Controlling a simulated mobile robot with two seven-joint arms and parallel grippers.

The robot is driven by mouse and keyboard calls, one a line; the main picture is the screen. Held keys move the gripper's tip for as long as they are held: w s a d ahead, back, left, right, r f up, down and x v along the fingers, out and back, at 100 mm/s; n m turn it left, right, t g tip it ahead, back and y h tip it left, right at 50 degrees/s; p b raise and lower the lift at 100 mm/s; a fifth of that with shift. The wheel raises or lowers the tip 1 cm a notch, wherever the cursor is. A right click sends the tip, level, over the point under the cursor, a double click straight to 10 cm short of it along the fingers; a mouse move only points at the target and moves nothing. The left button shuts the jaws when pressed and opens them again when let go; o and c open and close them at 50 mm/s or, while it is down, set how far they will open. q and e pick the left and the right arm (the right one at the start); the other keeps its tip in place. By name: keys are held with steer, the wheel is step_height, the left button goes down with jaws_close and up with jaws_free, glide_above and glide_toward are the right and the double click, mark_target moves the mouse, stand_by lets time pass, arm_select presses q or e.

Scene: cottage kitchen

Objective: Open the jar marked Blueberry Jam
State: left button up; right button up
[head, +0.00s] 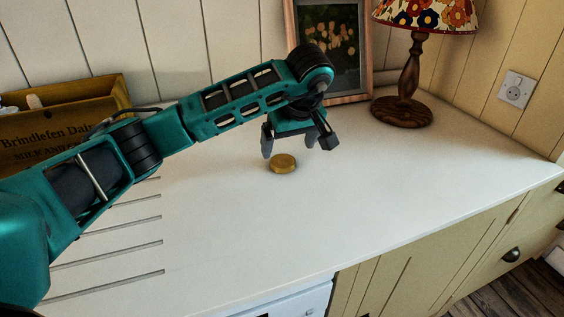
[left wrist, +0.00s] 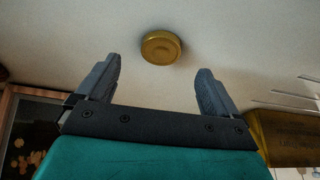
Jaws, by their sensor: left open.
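A round gold lid (head: 283,163) lies flat on the white counter in the head view. It also shows in the left wrist view (left wrist: 161,47), just beyond the fingertips and between their lines. My left gripper (head: 289,150) is open and empty above the counter, close behind the lid. Its two fingers stand apart in the left wrist view (left wrist: 158,80), with bare counter between them. I see no jar and no Blueberry Jam label in either view. My right gripper is not in view.
A wooden crate (head: 70,133) stands at the back left. A picture frame (head: 366,60) and a lamp with a turned wooden base (head: 402,111) stand behind the gripper. Drain grooves run along the counter's left. The counter (head: 400,170) right of the lid is clear to its front edge.

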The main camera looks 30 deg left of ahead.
mark_target(283, 161)
arm_select(q)
steer(key=shift+x, duration=2.7)
steer(key=shift+a, duration=0.1)
steer(key=c, duration=1.2)
steer(key=shift+r, duration=0.1)
step_height(283, 161, up, 20)
steer(key=p, duration=0.1)
